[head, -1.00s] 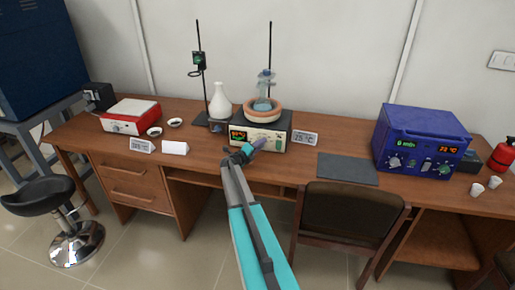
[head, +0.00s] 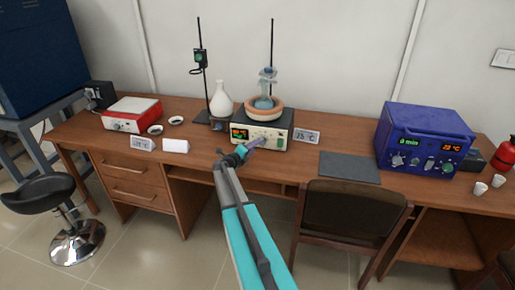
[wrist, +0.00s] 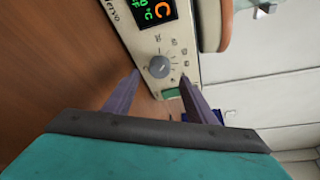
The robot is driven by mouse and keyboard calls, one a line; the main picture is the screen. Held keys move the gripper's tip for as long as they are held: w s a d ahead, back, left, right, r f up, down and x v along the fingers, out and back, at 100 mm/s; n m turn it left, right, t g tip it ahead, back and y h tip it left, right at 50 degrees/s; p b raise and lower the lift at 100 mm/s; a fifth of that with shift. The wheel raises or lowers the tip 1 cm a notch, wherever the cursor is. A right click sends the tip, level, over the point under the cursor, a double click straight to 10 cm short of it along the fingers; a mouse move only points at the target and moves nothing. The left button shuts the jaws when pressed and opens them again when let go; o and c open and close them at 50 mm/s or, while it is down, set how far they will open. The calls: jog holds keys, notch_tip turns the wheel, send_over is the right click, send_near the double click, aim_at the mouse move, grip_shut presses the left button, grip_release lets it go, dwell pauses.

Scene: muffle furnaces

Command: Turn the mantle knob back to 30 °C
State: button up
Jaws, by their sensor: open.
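The heating mantle (head: 271,144) stands at the back middle of the desk, with a glass flask (head: 264,103) in its round orange-brown ring. Its front has a lit display (head: 239,134), also in the wrist view (wrist: 152,10) with orange and green characters, cut off by the frame edge. The grey mantle knob (wrist: 159,67) sits below the display's right end, with scale marks around it and a green switch (wrist: 171,94) beside it. My gripper (head: 256,142) is in front of the panel. In the wrist view its open fingers (wrist: 160,78) lie either side of the knob; contact cannot be told.
A white flask (head: 221,103) and stand rods are beside and behind the mantle. A small display card (head: 306,136) is at its right. A blue furnace (head: 424,137) stands right, beyond a dark mat (head: 350,167). A chair (head: 352,215) blocks the desk front to the right.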

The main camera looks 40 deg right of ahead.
jog(key=b+v, duration=0.2)
jog(key=v, duration=0.6)
jog(key=shift+s+a+r, duration=0.15)
jog(key=shift+s+a, duration=0.05)
jog(key=shift+a, duration=0.15)
